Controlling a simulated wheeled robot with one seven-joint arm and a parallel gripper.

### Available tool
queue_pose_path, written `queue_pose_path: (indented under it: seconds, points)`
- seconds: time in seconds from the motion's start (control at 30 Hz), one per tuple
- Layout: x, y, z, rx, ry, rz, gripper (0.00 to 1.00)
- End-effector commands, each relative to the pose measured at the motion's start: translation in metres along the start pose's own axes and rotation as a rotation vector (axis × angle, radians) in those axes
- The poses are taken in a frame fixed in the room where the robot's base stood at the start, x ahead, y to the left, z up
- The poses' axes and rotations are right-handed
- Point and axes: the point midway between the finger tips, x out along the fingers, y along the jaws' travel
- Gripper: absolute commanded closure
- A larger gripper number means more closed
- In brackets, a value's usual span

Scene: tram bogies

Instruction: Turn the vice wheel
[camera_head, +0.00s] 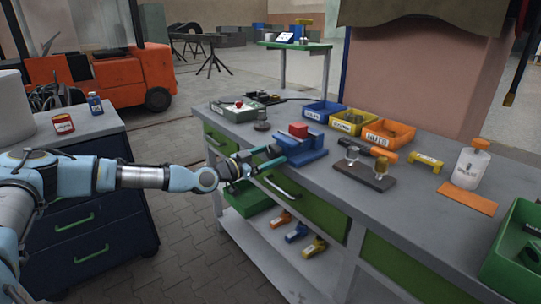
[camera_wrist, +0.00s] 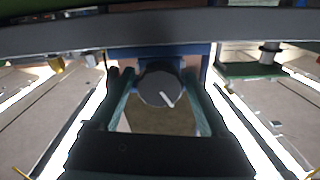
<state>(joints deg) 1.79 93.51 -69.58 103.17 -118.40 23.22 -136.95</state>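The blue vice (camera_head: 306,150) stands at the near edge of the workbench, with a red block (camera_head: 298,130) at its top. My gripper (camera_head: 270,157) reaches to the vice's near side, its two teal fingers pointing at it. In the wrist view the vice wheel (camera_wrist: 160,88) is a dark round disc with a white line slanting down to the right. The fingers of my gripper (camera_wrist: 160,92) are open, one on each side of the wheel. Whether they touch it I cannot tell. In the head view the wheel is hidden by my gripper.
The workbench (camera_head: 345,205) holds blue, yellow and orange bins (camera_head: 388,134) behind the vice, and a dark stand with knobs (camera_head: 365,172) to its right. A drawer handle (camera_head: 281,189) sits below the vice. A dark cabinet (camera_head: 95,215) stands at left, with paved floor between.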

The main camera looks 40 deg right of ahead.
Motion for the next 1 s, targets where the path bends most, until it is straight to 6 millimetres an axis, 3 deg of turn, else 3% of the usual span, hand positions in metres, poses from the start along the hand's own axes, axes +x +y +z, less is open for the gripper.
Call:
queue_pose_path:
  seconds: [0.07,0.6,1.0]
  points:
    - [-0.0001,-0.0001,-0.0001,0.000,0.000,0.000,0.30]
    - [-0.0002,0.0003,0.0000,0.000,0.000,0.001,0.90]
    - [-0.0002,-0.0004,-0.0020,0.082,-0.001,0.000,0.90]
